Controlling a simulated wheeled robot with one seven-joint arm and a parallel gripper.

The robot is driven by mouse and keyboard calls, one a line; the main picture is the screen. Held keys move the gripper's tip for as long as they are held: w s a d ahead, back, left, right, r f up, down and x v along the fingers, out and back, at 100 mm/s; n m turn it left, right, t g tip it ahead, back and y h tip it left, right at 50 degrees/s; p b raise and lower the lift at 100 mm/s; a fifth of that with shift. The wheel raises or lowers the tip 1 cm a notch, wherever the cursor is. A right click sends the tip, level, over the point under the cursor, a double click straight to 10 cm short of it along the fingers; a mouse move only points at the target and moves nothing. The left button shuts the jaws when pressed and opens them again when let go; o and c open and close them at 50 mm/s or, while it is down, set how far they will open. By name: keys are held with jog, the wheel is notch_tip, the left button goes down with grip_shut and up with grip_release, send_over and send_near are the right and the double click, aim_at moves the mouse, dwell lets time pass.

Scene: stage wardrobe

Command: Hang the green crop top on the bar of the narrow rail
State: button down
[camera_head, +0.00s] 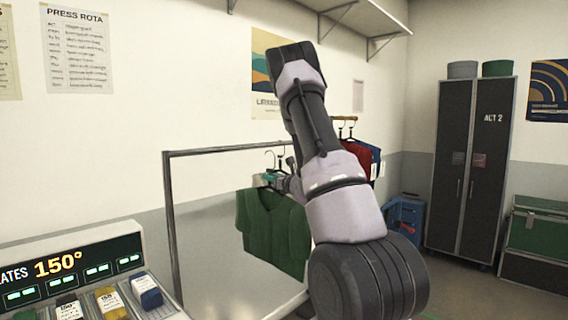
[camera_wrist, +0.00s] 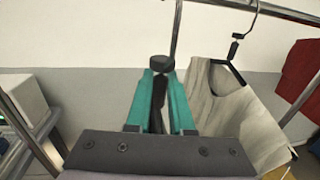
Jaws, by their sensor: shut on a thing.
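The green crop top (camera_head: 272,232) hangs upright from a hanger below my gripper (camera_head: 268,180), left of my arm in the head view. In the wrist view my gripper (camera_wrist: 160,78) has its teal fingers shut on the dark grip of the hanger (camera_wrist: 160,63). The crop top itself does not show there. The narrow rail's bar (camera_head: 215,149) runs behind the hanger, near the height of the hooks. I cannot tell whether the held hook touches the bar. A pale grey top (camera_wrist: 225,105) hangs on another hanger to the right in the wrist view.
Red and blue garments (camera_head: 364,158) hang farther right, partly behind my arm. A control panel (camera_head: 70,270) reading 150° stands at the lower left, with coloured blocks beside it. A dark locker (camera_head: 470,165) and a green case (camera_head: 537,235) stand at the right.

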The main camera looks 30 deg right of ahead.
jog(key=d+r, duration=0.6)
jog(key=d, duration=0.1)
jog(key=w+a, duration=0.3)
jog(key=w, duration=0.5)
jog(key=shift+f, duration=0.25)
jog(key=shift+w, duration=0.15)
jog(key=shift+h, duration=0.3)
dwell(0.6)
